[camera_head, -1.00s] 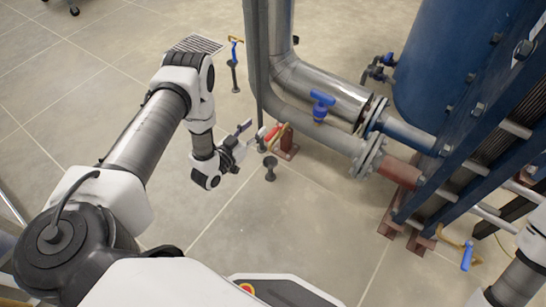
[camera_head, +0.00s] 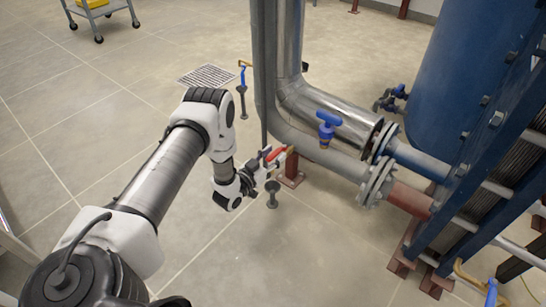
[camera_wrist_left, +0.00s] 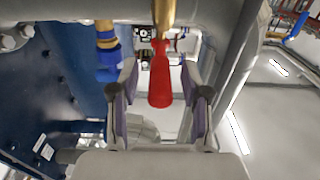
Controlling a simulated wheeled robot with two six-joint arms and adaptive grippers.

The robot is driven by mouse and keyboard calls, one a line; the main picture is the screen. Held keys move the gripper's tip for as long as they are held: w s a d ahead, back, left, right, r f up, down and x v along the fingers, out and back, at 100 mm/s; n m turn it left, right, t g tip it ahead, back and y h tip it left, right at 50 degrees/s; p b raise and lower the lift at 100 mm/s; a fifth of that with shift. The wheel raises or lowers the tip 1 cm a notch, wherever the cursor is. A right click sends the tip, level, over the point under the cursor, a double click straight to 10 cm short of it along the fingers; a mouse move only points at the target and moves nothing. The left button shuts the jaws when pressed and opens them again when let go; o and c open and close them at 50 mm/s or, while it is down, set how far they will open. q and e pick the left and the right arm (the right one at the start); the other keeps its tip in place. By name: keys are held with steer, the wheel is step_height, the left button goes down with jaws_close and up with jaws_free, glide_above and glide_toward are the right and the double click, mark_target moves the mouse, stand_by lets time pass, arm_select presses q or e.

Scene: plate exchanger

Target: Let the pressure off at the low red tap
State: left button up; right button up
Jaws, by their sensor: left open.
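The low red tap (camera_head: 275,154) has a red handle near the bottom of the grey pipe, just above the floor. In the left wrist view the red handle (camera_wrist_left: 160,78) hangs down from a brass stem. My left gripper (camera_head: 270,162) is right at the handle. In the left wrist view its two fingers (camera_wrist_left: 159,85) are open, one on each side of the handle, with gaps between. The fingertips and the handle partly overlap in the head view, so contact there is hard to tell. My right gripper is out of view.
A blue-handled valve (camera_head: 327,125) sits on the grey pipe to the right. The blue plate exchanger (camera_head: 495,150) fills the right. The floor at left is open.

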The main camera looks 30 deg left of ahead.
arm_select(q)
jaws_close()
